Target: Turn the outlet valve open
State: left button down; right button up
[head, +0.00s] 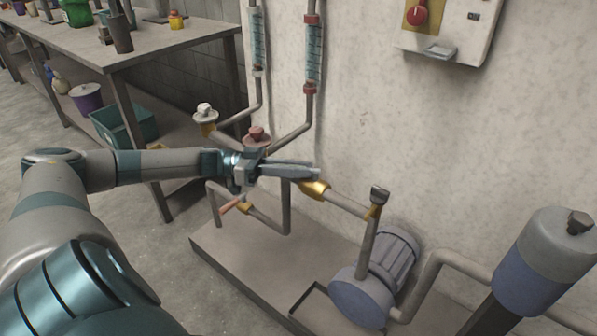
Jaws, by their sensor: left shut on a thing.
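A brass valve body (315,188) sits on the pipe that runs left from above the pump; I take it as the outlet valve. My left gripper (312,172) reaches in from the left and lies right over this valve, fingers pointing right. Its fingers are closed together on a part at the valve, which I take as its handle; the fingers hide it, so its angle cannot be told. A second brass valve (243,208) with an orange lever (231,205) sits lower left, apart from the gripper. My right gripper is not in view.
A blue-grey pump (362,304) stands on the grey base (230,262). A control box with a red knob (417,15) hangs upper right. A workbench (150,45) stands at upper left.

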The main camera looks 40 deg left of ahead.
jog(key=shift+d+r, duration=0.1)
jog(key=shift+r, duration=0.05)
pick_arm(q)
jog(key=c, duration=1.6)
grip_release()
jog(key=shift+c, duration=0.2)
